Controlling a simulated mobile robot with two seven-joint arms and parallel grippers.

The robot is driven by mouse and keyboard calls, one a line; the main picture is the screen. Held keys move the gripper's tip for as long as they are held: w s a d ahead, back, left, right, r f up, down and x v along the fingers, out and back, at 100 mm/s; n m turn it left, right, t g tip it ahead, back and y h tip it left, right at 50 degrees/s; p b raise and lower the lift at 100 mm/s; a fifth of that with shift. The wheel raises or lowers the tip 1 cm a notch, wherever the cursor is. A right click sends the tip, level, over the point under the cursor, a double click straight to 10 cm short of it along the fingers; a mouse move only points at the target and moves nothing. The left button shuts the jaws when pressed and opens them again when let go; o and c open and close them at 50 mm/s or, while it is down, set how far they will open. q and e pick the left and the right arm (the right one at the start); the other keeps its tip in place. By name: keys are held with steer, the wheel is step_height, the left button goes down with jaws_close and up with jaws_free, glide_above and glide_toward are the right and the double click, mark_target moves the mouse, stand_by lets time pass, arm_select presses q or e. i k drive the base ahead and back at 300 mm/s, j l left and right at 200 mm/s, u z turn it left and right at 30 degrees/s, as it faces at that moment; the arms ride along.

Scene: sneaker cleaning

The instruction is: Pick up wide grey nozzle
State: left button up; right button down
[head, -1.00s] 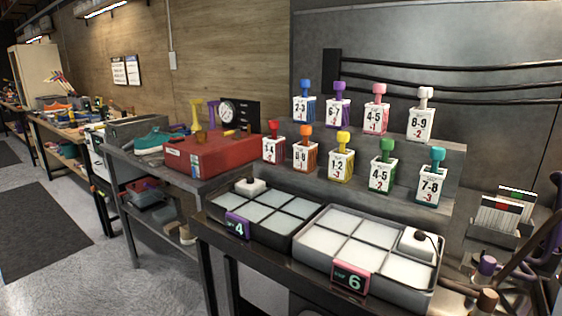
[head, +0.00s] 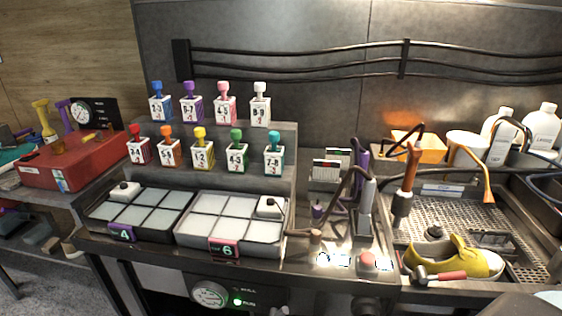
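No piece is clearly recognisable as the wide grey nozzle. A tall grey upright piece (head: 366,208) stands on the bench right of the trays and may be a nozzle or a tool. A small dark round piece (head: 434,233) lies on the perforated grate (head: 410,236); what it is I cannot tell. An orange-and-dark handled tool (head: 405,185) stands upright at the grate's left side. Neither of my grippers is in view.
Two sectioned trays (head: 232,254) and stepped rows of numbered bottles (head: 236,160) stand left. White bottles (head: 541,128) and an orange bin (head: 418,147) stand at the back right.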

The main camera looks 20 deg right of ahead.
mark_target(363, 217)
steer(key=z, duration=1.4)
